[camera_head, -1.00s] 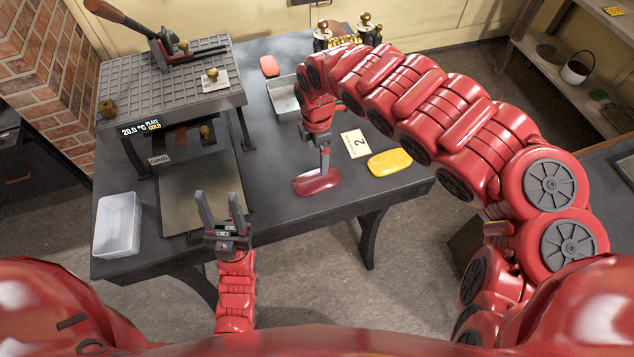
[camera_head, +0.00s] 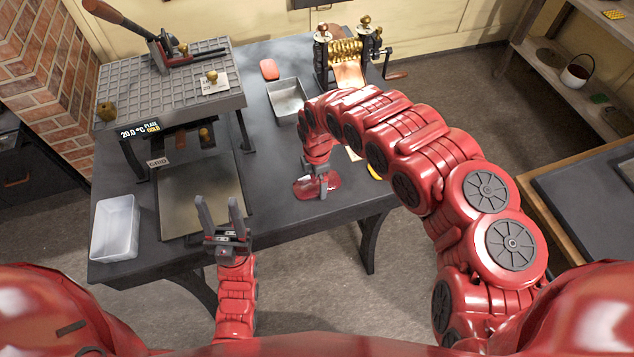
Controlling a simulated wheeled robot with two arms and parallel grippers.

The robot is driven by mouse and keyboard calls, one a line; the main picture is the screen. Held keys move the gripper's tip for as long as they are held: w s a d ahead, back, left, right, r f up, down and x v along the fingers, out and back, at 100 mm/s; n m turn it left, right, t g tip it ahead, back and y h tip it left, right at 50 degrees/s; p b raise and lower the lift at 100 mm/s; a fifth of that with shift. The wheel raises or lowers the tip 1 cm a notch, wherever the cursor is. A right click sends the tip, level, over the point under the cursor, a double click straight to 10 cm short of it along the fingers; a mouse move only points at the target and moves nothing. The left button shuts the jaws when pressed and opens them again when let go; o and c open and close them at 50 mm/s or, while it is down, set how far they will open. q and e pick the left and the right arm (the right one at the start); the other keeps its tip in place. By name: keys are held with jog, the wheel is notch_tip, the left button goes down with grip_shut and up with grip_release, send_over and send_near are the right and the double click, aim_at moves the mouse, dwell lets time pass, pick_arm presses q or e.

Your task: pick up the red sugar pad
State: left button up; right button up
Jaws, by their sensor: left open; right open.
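The dark red sugar pad (camera_head: 331,181) lies flat on the dark table near its front edge. My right gripper (camera_head: 321,193) is over the pad, pointing down, with its fingers at or just above the pad's surface. Its jaws are open, and the fingers and wrist cover part of the pad. I cannot tell whether the fingers touch the pad. My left gripper (camera_head: 219,205) is open and empty, pointing up in front of the table's front edge, left of the pad.
A grey metal tray (camera_head: 287,101) and a small red-orange piece (camera_head: 269,69) lie behind. A brass roller machine (camera_head: 345,52) stands at the back. A grid-topped press (camera_head: 170,95) and a white bin (camera_head: 116,228) are left. A yellow pad (camera_head: 374,172) is mostly hidden by my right arm.

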jog(key=shift+f, duration=0.1)
jog(key=c, duration=1.2)
jog(key=shift+c, duration=0.2)
